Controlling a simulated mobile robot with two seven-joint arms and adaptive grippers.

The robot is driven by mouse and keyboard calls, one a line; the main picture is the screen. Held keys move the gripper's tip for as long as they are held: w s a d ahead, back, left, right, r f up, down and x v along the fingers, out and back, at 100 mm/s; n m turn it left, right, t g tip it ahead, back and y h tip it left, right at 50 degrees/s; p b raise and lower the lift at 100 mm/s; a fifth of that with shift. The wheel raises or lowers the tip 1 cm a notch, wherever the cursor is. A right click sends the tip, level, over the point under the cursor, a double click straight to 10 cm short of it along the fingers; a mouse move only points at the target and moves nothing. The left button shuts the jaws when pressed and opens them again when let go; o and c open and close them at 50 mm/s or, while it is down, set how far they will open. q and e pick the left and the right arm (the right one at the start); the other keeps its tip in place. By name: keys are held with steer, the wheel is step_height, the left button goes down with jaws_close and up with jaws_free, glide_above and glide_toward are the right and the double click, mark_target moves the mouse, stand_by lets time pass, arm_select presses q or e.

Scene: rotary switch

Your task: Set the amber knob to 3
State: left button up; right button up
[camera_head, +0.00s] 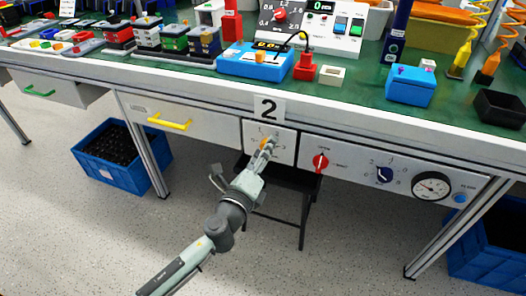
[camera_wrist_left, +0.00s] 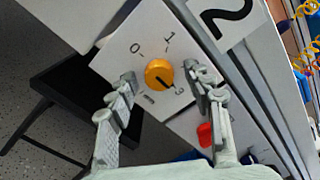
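The amber knob (camera_wrist_left: 159,73) is round and sits on a small white panel (camera_wrist_left: 125,58) under the table edge. In the left wrist view its dark pointer line points to the lower right, toward a small mark that I cannot read surely. The marks 0 and 1 show above it. In the head view the knob (camera_head: 264,143) is partly hidden by my left gripper (camera_head: 263,152). In the left wrist view the left gripper (camera_wrist_left: 159,76) is open, with one finger on each side of the knob and gaps to both. My right gripper is not in view.
A red knob (camera_head: 320,162), a dark blue knob (camera_head: 384,174) and a round gauge (camera_head: 431,186) are on the panel to the right. A drawer with a yellow handle (camera_head: 169,122) is to the left. A black stool (camera_head: 290,178) stands below.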

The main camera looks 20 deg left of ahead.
arm_select(q)
steer(key=s, duration=1.2)
steer(key=shift+a, duration=0.2)
